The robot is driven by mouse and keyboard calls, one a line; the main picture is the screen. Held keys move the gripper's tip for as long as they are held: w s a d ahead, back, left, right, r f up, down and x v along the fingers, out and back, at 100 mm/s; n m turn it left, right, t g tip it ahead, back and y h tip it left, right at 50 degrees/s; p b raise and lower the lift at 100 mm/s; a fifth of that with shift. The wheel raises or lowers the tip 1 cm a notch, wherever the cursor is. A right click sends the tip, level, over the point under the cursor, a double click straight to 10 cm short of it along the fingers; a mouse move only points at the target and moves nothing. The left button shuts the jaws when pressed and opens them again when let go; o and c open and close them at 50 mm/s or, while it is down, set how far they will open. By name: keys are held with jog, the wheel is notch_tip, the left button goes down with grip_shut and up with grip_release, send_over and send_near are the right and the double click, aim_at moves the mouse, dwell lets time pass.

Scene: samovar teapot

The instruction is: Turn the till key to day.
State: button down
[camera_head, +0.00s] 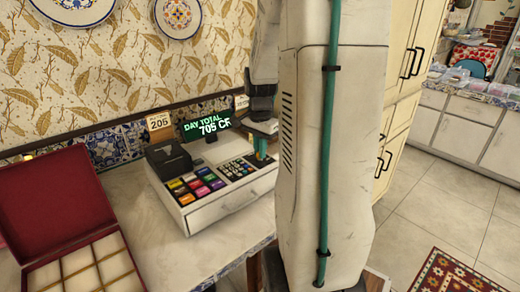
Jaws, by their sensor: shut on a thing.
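The till (222,182) stands on the counter in the middle of the view. It has coloured keys, a number pad and a closed drawer front. Its green display (207,126) reads "DAY TOTAL 705 CF". My gripper (260,157) points down at the right end of the till's keyboard, with its fingertips low at the till top. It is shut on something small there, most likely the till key. The key itself is hidden by the fingers, so I cannot tell which way it is turned.
An open red box (42,205) with pale compartments stands at the left of the counter (215,258). A card marked 205 (159,121) is behind the till. My white arm column blocks the centre right. Cream cupboards (401,80) and a patterned rug (458,272) are to the right.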

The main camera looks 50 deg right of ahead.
jog(key=shift+m, duration=0.8)
jog(key=c, duration=1.6)
grip_release()
jog(key=shift+o, duration=0.2)
jog(key=shift+r, duration=0.15)
notch_tip(320, 180, up, 8)
jog(key=shift+f, duration=0.2)
